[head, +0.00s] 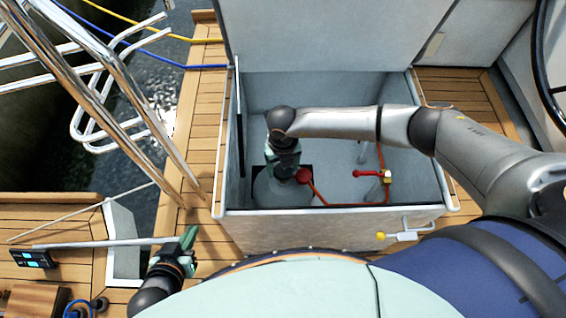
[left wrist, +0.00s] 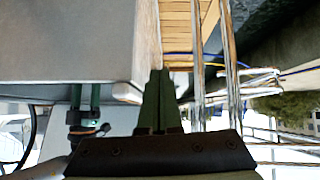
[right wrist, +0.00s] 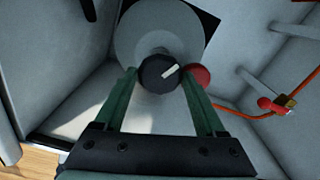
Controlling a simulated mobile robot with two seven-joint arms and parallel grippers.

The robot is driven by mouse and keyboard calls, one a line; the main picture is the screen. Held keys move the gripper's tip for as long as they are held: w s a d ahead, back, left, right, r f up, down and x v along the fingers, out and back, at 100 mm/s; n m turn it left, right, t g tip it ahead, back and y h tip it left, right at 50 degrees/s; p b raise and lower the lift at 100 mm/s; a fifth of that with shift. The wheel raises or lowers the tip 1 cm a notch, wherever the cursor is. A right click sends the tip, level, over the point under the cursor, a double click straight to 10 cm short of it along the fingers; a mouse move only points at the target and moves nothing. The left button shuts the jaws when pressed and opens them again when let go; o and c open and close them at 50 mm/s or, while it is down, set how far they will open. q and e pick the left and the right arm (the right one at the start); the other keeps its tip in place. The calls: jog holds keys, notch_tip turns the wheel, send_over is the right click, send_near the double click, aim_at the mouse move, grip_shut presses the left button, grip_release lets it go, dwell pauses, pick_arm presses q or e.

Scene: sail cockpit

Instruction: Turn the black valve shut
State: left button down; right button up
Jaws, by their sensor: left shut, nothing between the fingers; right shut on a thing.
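The black valve (right wrist: 158,73) is a round knob with a white mark pointing to the upper right. It sits on top of a pale grey gas bottle (right wrist: 130,38) inside the open locker (head: 335,222). My right gripper (head: 284,174) reaches down into the locker from above, its green fingers shut on the knob from both sides. In the head view the gripper hides the knob. My left gripper (head: 189,237) is shut and empty, outside the locker at its front left, above the deck; its closed fingers also show in the left wrist view (left wrist: 157,98).
A red round part (right wrist: 197,75) with an orange hose sits beside the knob, close to my right finger. A red-handled brass valve (head: 385,176) stands at the locker's right. The locker walls are close around my right arm. Steel rails (head: 95,80) stand at the left.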

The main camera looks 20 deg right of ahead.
jog(key=m+p, duration=0.2)
jog(key=m, duration=0.2)
jog(key=shift+r+m+p, duration=0.15)
jog(key=shift+m+p, duration=0.75)
jog(key=shift+m, duration=0.3)
jog(key=m+p, duration=0.1)
jog(key=m, duration=0.1)
jog(key=shift+m, duration=0.3)
jog(key=shift+m+p, duration=0.6)
jog(key=shift+m, duration=0.1)
jog(key=shift+m+p, duration=0.35)
jog(key=shift+m, duration=0.35)
pick_arm(q)
jog(key=r, duration=0.3)
jog(key=a+r, duration=0.1)
jog(key=r, duration=0.1)
jog(key=shift+s, duration=0.15)
pick_arm(e)
jog(key=shift+m, duration=0.3)
pick_arm(q)
jog(key=shift+f, duration=0.1)
jog(key=shift+d, duration=0.15)
pick_arm(e)
jog(key=o, duration=1.3)
